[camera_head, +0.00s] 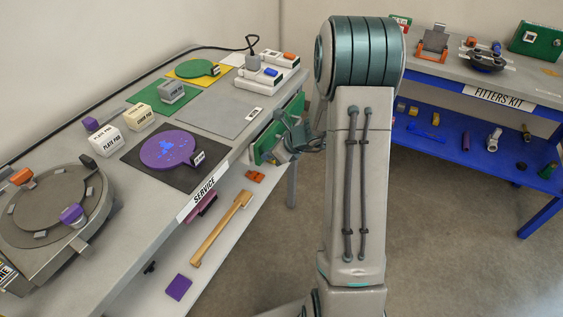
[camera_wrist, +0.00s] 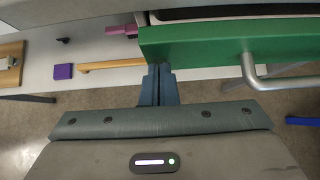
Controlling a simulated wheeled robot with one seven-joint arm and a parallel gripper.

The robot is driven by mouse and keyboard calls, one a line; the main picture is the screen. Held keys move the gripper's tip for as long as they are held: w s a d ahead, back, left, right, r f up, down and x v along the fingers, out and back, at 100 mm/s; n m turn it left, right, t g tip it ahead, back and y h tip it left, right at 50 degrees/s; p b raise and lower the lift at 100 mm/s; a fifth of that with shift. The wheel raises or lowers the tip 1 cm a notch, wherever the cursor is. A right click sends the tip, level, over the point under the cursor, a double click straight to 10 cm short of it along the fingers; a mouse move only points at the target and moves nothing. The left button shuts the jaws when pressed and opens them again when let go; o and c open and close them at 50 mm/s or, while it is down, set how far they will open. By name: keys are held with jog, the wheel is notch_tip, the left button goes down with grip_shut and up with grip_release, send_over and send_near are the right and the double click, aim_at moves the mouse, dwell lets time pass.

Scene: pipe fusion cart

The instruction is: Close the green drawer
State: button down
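The green drawer (camera_head: 264,146) is under the right end of the service bench. In the wrist view its green front (camera_wrist: 215,47) fills the upper right, with a grey bar handle (camera_wrist: 250,72) on it. A dark strip shows between the front and the bench top, so the drawer appears partly out. My gripper (camera_head: 292,142) is beside the drawer front, partly hidden by my arm in the head view. In the wrist view my gripper's fingers (camera_wrist: 158,70) are together with nothing seen between them. Their tips are at the left part of the front, left of the handle; contact is unclear.
The service bench (camera_head: 150,235) carries a purple disc (camera_head: 167,149), a round fixture (camera_head: 50,205) and several blocks. Its lower shelf holds a wooden-handled tool (camera_head: 220,228) and a purple square (camera_head: 178,287). A blue fitters' table (camera_head: 450,165) stands at right. Floor between is clear.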

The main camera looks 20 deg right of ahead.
jog(key=shift+w+a, duration=0.75)
jog(key=shift+w, duration=0.1)
jog(key=shift+a, duration=0.1)
jog(key=shift+a+r, duration=0.15)
